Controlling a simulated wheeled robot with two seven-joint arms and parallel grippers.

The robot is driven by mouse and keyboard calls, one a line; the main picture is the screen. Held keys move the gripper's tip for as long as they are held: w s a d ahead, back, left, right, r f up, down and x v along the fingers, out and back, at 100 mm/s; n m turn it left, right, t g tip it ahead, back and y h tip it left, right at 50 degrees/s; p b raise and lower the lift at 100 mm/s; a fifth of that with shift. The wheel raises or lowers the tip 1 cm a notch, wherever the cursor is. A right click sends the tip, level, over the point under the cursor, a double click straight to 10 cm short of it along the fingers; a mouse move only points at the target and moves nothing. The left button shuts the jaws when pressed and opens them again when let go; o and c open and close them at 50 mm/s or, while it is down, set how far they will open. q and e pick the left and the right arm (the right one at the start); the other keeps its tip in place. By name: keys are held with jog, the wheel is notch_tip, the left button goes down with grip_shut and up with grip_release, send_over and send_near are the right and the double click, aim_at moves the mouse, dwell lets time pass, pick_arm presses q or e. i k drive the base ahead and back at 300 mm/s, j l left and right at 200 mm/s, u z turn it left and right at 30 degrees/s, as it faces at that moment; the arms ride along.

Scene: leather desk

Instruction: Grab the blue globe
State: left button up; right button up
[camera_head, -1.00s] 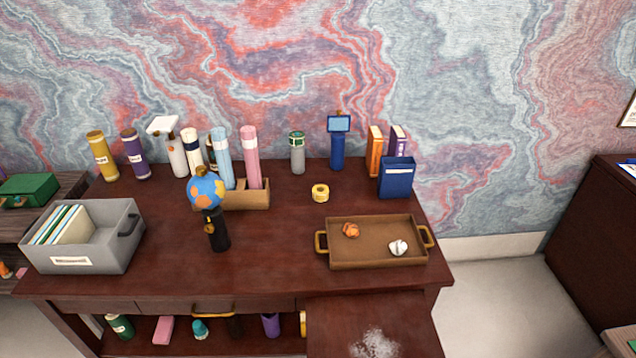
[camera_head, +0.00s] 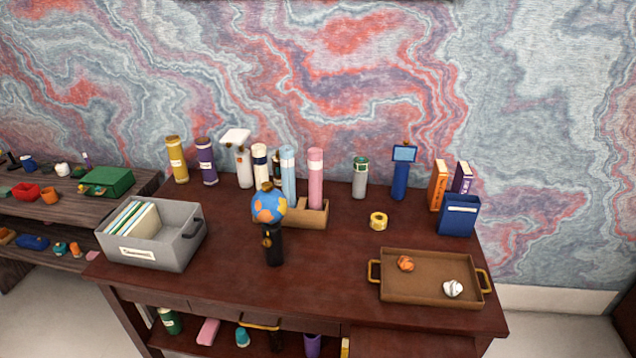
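The blue globe (camera_head: 269,207) has orange and yellow patches and a small brown cap on top. It sits upright on a black stand (camera_head: 273,246) on the dark red-brown desk (camera_head: 320,279), left of the desk's middle. Its far side is hidden, and it overlaps the wooden holder behind it in the picture. Neither of my grippers shows in the head view.
A grey file box (camera_head: 179,248) stands left of the globe. A wooden holder (camera_head: 316,215) with rolled tubes (camera_head: 316,178) is close behind it. A brown tray (camera_head: 428,293) with two crumpled balls lies right. The desk front before the globe is clear.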

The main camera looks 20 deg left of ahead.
aim_at(274, 256)
jog(key=k+j, duration=0.1)
jog(key=j, duration=0.65)
jog(key=j+z, duration=0.1)
jog(key=j, duration=0.6)
jog(key=k, duration=0.05)
